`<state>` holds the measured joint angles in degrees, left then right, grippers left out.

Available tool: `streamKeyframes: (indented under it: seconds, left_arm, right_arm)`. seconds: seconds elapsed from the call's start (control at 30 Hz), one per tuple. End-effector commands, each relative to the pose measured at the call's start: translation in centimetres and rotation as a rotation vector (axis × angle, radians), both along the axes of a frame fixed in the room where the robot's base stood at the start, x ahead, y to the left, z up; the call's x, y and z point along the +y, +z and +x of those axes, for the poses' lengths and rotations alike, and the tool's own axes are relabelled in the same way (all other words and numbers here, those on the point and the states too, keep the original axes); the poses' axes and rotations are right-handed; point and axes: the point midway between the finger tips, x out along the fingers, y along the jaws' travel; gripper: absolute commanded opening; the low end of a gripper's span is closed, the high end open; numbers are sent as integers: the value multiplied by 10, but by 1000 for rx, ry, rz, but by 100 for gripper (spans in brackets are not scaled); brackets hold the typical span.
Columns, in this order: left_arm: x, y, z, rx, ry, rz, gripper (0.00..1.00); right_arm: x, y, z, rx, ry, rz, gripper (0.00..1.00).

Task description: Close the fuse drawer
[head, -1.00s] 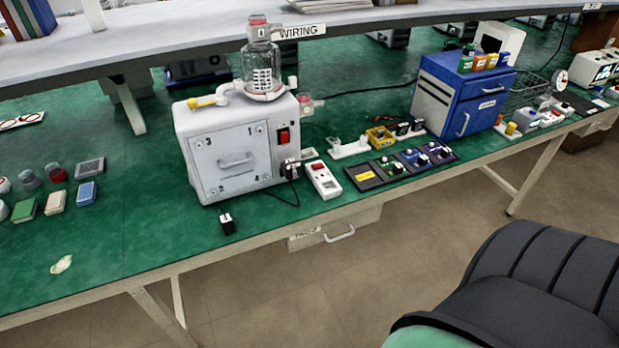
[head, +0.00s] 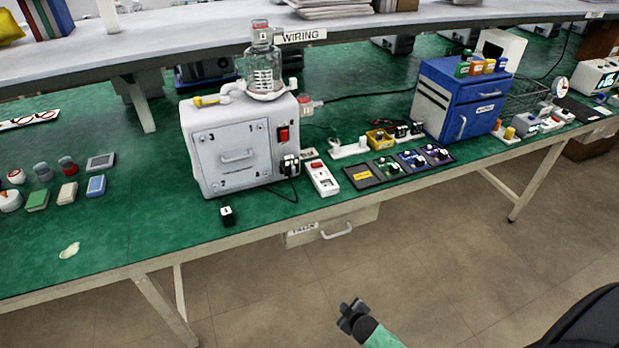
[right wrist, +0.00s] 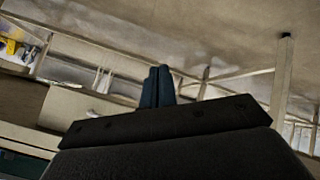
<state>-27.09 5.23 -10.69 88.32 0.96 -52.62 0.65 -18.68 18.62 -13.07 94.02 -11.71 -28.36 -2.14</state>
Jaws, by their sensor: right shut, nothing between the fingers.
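The fuse drawer (head: 318,228) is a pale beige drawer under the front edge of the green-topped bench. It has a label (head: 303,231) at its left and a light bar handle (head: 337,231). How far it stands out from the bench is hard to tell. My right gripper (head: 350,306) is shut and empty, in front of the bench and below the drawer in the picture, apart from it. Its closed fingers (right wrist: 157,87) also show in the right wrist view, with bench framing beyond. My left gripper is not in view.
A white pump unit (head: 236,150) with a front panel and a blue cabinet (head: 462,105) stand on the bench (head: 130,225). A small black plug (head: 228,215) lies near its front edge. A bench leg (head: 165,308) stands left of the drawer. The floor (head: 450,270) in front is open.

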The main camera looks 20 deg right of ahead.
Motion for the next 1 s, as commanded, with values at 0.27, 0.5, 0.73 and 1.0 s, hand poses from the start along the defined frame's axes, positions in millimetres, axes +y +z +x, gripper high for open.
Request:
streamKeyframes:
  seconds: [0.27,0.5,0.73,1.0]
  left_arm:
    - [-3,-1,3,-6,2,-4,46]
    - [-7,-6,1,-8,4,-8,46]
    - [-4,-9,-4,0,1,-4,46]
    - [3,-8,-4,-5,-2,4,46]
  right_arm:
    - [-36,156,123,-450,341,-213,0]
    - [-33,295,173,-794,709,-412,0]
    - [-23,375,177,-991,1006,-553,0]
    - [-17,398,176,-1045,1107,-594,0]
